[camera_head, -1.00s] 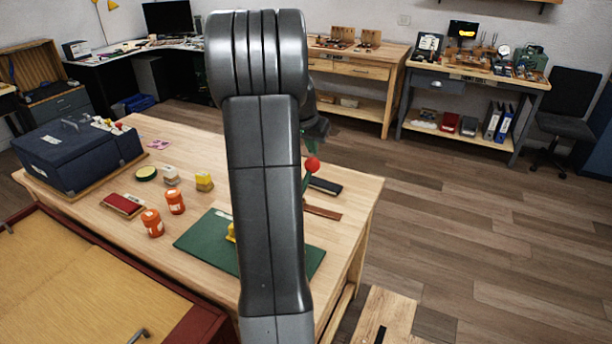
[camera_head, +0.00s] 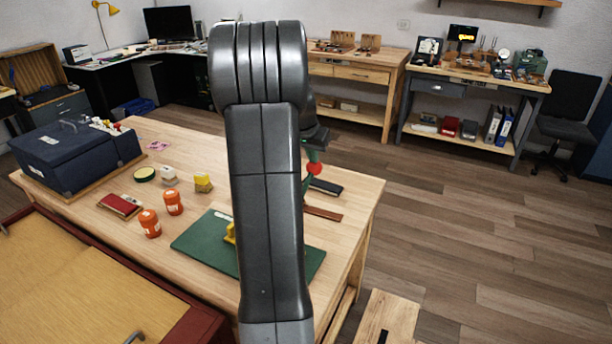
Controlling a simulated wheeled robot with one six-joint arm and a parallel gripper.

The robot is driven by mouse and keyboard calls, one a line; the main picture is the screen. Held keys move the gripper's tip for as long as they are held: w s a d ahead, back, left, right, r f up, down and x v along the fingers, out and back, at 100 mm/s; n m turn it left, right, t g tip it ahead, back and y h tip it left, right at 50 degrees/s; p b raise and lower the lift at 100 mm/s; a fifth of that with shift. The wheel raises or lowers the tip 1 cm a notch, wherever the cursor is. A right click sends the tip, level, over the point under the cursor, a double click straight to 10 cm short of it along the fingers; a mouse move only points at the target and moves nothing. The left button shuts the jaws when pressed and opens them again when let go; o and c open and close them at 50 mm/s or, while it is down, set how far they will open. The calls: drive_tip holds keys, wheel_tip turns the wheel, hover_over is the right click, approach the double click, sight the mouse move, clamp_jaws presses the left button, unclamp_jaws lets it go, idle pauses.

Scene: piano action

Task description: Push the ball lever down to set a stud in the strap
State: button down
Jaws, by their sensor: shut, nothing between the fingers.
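The lever's red ball (camera_head: 314,169) shows just right of my arm, over the wooden workbench. Part of a green lever arm (camera_head: 306,184) runs down from it behind my arm. My gripper (camera_head: 315,156) is shut and empty, with its tips right above the ball; they look to be touching it, though a small gap cannot be ruled out. A brown strap (camera_head: 323,213) lies flat on the bench to the right of my arm. The lever's base and the strap's left end are hidden behind my arm. No stud can be made out.
A green mat (camera_head: 200,245) with a yellow piece (camera_head: 230,233) lies partly behind my arm. A dark strip (camera_head: 326,187) lies by the lever. Orange jars (camera_head: 150,224), a red pad (camera_head: 120,205) and a blue case (camera_head: 75,155) stand left. The bench's right end is clear.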

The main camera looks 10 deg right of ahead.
sight(315, 166)
drive_tip(key=shift+w+d+f, duration=0.15)
drive_tip(key=shift+w+f, duration=0.1)
drive_tip(key=shift+f, duration=0.4)
drive_tip(key=shift+b+x, duration=0.7)
drive_tip(key=shift+x, duration=0.2)
drive_tip(key=shift+b+x, duration=0.6)
drive_tip(key=shift+x, duration=0.4)
drive_tip(key=shift+f, duration=0.1)
drive_tip(key=shift+b+x, duration=0.65)
drive_tip(key=shift+x, duration=0.25)
drive_tip(key=shift+s+f, duration=0.15)
